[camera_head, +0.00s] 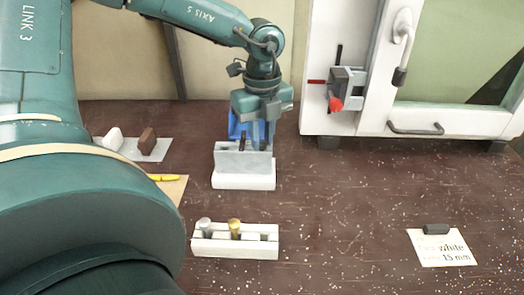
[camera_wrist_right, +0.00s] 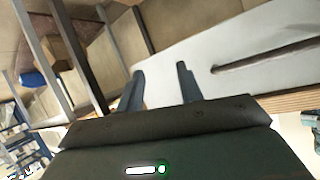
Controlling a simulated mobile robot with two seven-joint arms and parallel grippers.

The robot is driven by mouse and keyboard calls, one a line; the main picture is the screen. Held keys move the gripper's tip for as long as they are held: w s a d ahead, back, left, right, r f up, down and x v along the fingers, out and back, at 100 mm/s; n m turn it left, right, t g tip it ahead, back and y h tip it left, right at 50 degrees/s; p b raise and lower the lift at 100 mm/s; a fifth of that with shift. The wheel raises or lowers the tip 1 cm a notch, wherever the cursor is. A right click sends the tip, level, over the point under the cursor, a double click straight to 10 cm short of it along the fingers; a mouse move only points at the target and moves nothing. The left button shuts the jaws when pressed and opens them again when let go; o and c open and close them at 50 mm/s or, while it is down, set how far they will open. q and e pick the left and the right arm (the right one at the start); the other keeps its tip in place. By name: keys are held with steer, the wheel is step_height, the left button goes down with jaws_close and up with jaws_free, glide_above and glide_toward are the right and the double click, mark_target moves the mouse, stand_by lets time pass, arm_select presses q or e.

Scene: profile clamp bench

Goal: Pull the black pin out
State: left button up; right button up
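A thin black pin (camera_head: 339,54) stands upright above the grey clamp (camera_head: 348,82) on the white frame at the back. A red pin (camera_head: 316,81) sticks out level from the clamp's left side, and a red knob (camera_head: 336,104) is at its front. My left gripper (camera_head: 258,140) points down behind the grey upright plate on a white block (camera_head: 245,180), left of the clamp and away from the black pin. Its fingertips are partly hidden, so its opening is unclear. My right gripper (camera_wrist_right: 160,68) shows two separated fingers with nothing between them.
A white holder (camera_head: 235,245) with two metal cylinders stands in front. A note (camera_head: 442,248) with a dark block (camera_head: 437,229) lies at the right. White and brown pieces sit on a plate (camera_head: 158,150) at left. The table's middle right is clear.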

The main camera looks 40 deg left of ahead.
mark_target(262, 142)
arm_select(q)
jaws_close()
steer(key=shift+r+p, duration=0.35)
steer(key=shift+r, duration=0.6)
step_height(262, 142, up, 8)
steer(key=p, duration=0.3)
steer(key=shift+f+p, duration=0.15)
steer(key=shift+p, duration=0.15)
stand_by(0.8)
